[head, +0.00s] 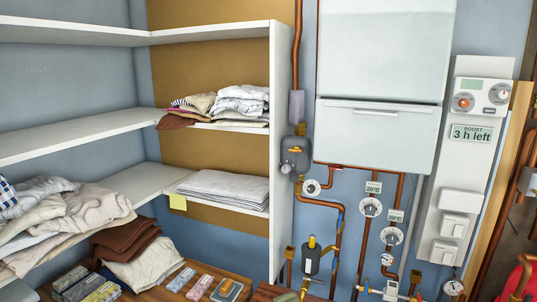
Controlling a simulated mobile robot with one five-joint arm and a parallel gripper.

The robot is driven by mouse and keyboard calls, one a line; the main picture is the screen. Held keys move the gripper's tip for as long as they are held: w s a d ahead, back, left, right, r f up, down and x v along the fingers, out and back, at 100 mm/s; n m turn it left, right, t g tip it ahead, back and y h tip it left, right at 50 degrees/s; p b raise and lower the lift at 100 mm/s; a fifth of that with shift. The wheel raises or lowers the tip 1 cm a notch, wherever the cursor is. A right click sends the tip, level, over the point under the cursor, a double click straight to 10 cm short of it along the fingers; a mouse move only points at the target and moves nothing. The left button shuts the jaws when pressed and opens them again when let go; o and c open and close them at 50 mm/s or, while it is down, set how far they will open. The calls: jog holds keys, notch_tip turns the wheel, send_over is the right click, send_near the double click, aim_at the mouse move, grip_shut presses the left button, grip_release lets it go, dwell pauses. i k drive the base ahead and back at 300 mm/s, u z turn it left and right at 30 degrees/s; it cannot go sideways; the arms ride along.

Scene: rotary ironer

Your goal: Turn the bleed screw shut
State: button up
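I cannot single out the bleed screw at this size. Small brass fittings show on the pipework: a brass-topped dark cylinder (312,260) low on the wall, and a grey pump-like body (295,155) with brass parts higher up, left of the boiler. Either could carry a screw, but no slot or head can be made out. My gripper does not show in the head view.
A white boiler (375,140) hangs above copper pipes with several round dials (371,207). A white control panel (462,185) reads "BOOST 3 h left". White shelves (283,150) with folded linen (225,186) stand left. Part of a red object (519,280) shows lower right.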

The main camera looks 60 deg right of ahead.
aim_at(297, 149)
jog(key=z, duration=2.25)
